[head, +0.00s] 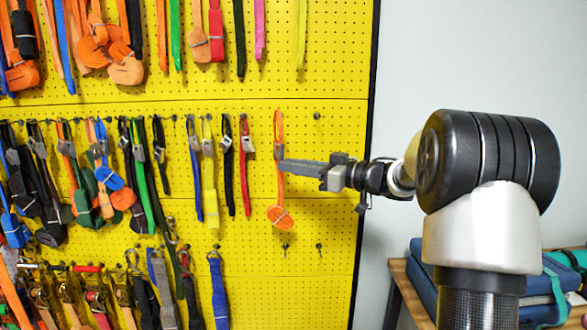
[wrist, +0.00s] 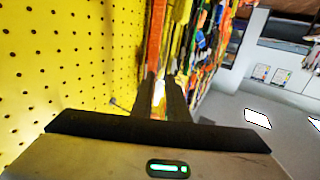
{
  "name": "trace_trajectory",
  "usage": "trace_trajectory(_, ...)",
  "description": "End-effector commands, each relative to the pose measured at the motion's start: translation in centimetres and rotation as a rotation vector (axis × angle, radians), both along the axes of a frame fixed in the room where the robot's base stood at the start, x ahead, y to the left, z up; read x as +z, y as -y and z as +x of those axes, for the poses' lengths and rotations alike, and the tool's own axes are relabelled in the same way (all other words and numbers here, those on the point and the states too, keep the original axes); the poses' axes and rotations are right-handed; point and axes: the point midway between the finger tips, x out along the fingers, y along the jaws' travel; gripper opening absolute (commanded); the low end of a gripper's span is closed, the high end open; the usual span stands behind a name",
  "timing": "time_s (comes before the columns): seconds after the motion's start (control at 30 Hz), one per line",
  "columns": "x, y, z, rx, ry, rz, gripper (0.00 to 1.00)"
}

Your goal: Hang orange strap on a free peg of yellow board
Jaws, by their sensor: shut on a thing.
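The orange strap (head: 279,185) hangs upright against the yellow board (head: 335,190), with a metal buckle partway down and a bundled lower end. My gripper (head: 283,165) reaches in from the right and is shut on the strap just below the buckle. The strap also shows in the wrist view (wrist: 156,42), running up from between my fingers (wrist: 160,95). I cannot tell whether its top is on a peg. A bare peg (head: 317,116) sits to the upper right of the strap. Two more bare pegs (head: 286,248) (head: 319,248) sit below it.
Red and black straps (head: 244,165) hang close to the left, with many others beyond. More straps (head: 259,30) hang in the row above. A blue strap (head: 217,285) hangs lower left. The board's right side is mostly clear. A wooden bench with blue cases (head: 415,262) stands right.

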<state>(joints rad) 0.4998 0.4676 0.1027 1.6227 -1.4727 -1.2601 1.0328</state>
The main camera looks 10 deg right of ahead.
Motion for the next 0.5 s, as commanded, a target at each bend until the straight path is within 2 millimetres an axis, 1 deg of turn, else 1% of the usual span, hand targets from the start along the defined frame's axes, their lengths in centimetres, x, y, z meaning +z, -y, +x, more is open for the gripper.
trace_trajectory(0.5,-0.2,0.6,3.1,0.0,0.0,0.001,0.0)
